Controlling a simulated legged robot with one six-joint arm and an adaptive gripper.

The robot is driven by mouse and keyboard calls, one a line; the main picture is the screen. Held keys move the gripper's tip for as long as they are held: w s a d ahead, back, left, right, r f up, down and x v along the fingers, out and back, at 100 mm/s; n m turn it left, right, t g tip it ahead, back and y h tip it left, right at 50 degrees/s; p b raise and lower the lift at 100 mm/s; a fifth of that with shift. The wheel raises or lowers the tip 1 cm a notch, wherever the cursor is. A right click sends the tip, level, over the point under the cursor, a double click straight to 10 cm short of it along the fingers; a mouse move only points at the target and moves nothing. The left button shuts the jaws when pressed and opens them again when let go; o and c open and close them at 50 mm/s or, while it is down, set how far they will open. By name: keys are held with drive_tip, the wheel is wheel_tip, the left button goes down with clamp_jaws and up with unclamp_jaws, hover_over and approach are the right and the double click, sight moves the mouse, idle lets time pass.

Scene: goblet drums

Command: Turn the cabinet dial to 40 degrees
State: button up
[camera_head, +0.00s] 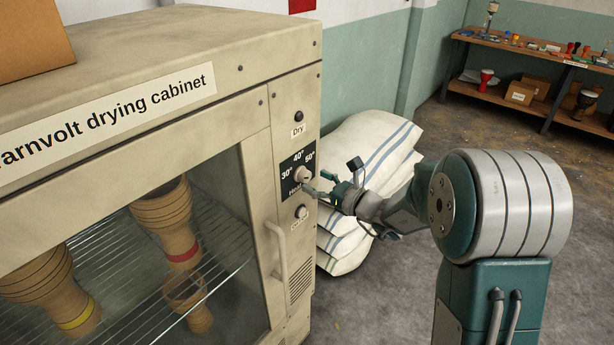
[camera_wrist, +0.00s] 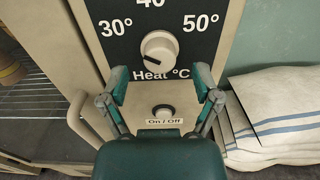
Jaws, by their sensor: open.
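The dial (camera_wrist: 160,50) is a round cream knob on a black plate marked 30°, 40° and 50°, with "Heat °C" below it. A small dark mark shows at the knob's lower left edge, pointing away from the numbers. The dial (camera_head: 303,174) is also on the front of the drying cabinet (camera_head: 262,120) in the head view. My gripper (camera_wrist: 161,82) is open and empty in front of the plate, its fingertips apart and appearing just below the knob. In the head view my gripper (camera_head: 320,187) is close to the dial; contact cannot be told.
An On / Off button (camera_wrist: 163,112) sits below the dial, and a Dry button (camera_head: 298,116) above it. A door handle (camera_head: 282,250) juts out lower down. Stacked white sacks (camera_head: 375,150) stand beside the cabinet. Drums (camera_head: 165,220) are behind the glass.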

sight(308, 177)
drive_tip(key=shift+x, duration=1)
drive_tip(key=shift+w+a, duration=0.3)
drive_tip(key=shift+a, duration=0.1)
drive_tip(key=shift+d, duration=0.1)
clamp_jaws()
drive_tip(key=shift+m, duration=0.3)
drive_tip(key=m, duration=0.5)
drive_tip(key=shift+r, duration=0.1)
drive_tip(key=m, duration=0.6)
drive_tip(key=shift+w+d, duration=0.15)
